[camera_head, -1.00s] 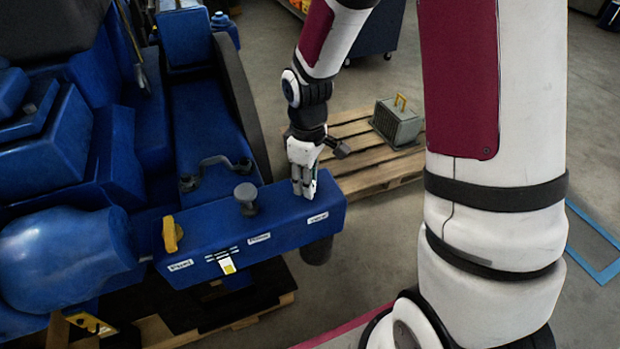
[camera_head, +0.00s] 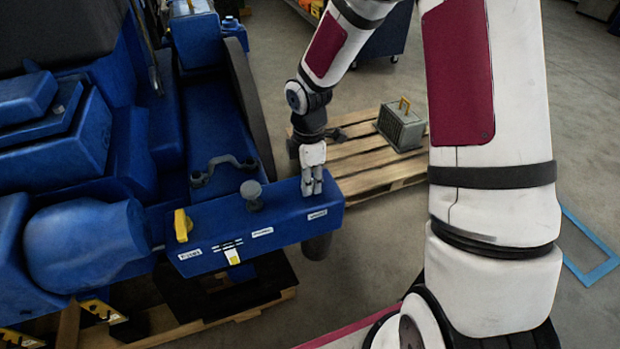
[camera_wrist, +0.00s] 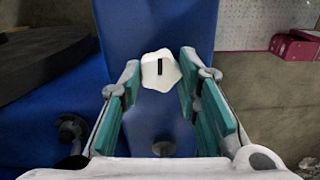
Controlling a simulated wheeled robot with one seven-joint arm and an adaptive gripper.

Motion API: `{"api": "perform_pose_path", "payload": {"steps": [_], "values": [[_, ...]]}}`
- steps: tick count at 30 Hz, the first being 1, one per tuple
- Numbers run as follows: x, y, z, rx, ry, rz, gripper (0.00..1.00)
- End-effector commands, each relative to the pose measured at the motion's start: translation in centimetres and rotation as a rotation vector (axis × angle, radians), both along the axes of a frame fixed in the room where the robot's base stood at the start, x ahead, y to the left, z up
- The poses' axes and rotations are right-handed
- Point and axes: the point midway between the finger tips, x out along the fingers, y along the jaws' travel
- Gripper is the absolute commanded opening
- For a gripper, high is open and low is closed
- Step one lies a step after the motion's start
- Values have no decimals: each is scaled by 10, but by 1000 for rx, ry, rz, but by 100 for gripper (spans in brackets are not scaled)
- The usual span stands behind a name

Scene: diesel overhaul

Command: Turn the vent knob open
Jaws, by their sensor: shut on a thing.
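The vent knob (camera_wrist: 160,70) is a white, lobed knob with a black mark. In the wrist view it sits on the blue box's top, between the teal-padded fingers. My gripper (camera_head: 312,187) points down at the right end of the blue box (camera_head: 215,217) and is shut on this knob; it also shows in the wrist view (camera_wrist: 160,75). In the head view my fingers hide the knob.
On the same box are a grey round knob (camera_head: 252,195) and a yellow handle (camera_head: 182,225), left of my gripper. White labels line its front edge. A blue engine (camera_head: 85,245) fills the left. A grey crate (camera_head: 401,126) stands on a pallet (camera_head: 365,168) behind.

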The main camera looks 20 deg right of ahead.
Motion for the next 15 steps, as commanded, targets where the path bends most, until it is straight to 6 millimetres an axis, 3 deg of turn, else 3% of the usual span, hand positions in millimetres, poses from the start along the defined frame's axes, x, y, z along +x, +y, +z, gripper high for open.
{"api": "perform_pose_path", "payload": {"steps": [15], "values": [[1, 1, 1, 1, -4, 55, 2]]}}
